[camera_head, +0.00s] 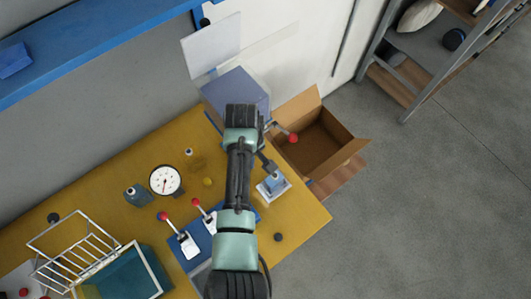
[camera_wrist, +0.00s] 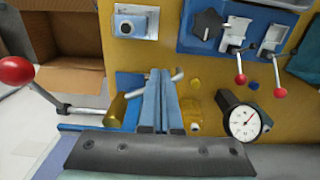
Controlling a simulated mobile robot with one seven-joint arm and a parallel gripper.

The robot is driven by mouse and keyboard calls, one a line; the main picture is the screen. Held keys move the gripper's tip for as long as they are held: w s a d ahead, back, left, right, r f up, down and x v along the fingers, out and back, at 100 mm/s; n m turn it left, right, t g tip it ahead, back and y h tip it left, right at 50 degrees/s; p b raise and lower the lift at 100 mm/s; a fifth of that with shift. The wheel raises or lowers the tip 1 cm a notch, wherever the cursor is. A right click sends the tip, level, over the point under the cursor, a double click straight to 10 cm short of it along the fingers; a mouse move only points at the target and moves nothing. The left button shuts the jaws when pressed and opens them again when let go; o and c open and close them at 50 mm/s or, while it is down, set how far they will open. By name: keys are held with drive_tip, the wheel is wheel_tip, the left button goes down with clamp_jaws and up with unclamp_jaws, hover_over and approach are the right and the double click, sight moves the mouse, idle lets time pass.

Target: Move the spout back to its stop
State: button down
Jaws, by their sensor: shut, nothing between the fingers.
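My gripper (camera_wrist: 161,72) is shut and empty in the wrist view, its two blue fingers side by side. Behind the fingertips a short silver tube (camera_wrist: 178,75) sticks out to the right; it looks like the spout. The fingers cover its middle, and I cannot tell whether they touch it. A blue plate (camera_wrist: 126,84) and a brass cylinder (camera_wrist: 116,109) lie just left of the fingers. In the head view my arm hides the gripper and the spout.
A dial gauge (camera_head: 165,180), red-knobbed levers (camera_head: 183,240) and a wire basket (camera_head: 75,252) stand on the yellow bench (camera_head: 110,195). A red-knobbed lever (camera_wrist: 45,95) juts in left of my gripper. An open cardboard box (camera_head: 318,140) is beyond the bench's right end.

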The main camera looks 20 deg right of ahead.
drive_tip(key=shift+w+a, duration=0.25)
drive_tip(key=shift+a, duration=0.2)
idle(0.5)
drive_tip(key=shift+w+a, duration=0.5)
wheel_tip(320, 180, up, 7)
drive_tip(key=s+p, duration=0.1)
drive_tip(key=p, duration=0.7)
drive_tip(key=shift+s+d, duration=0.2)
drive_tip(key=shift+d, duration=0.05)
idle(0.7)
